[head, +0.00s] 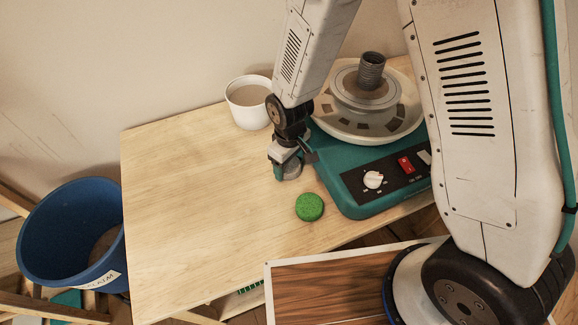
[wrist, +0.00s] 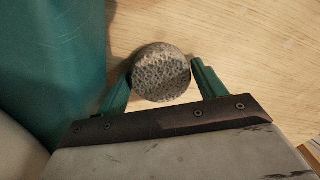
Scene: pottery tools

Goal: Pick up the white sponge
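A round, pitted, greyish sponge, the one that best fits the white sponge (wrist: 162,72), lies between the two teal fingers of my gripper (wrist: 163,80) in the wrist view. In the head view the sponge (head: 292,170) shows partly under my gripper (head: 294,160), on the wooden table (head: 190,190) close to the left side of the teal pottery wheel. The fingers are apart, one on each side of the sponge. The left finger's tip is partly behind the sponge. A narrow gap seems to show on the right, so no firm grip is visible.
A green round sponge (head: 309,207) lies just in front. The pottery wheel (head: 360,180) stands close on the right, its teal side (wrist: 50,60) filling the wrist view's left. A white cup (head: 249,108) stands behind. A blue bucket (head: 40,235) is off the table's left edge. The table's left half is clear.

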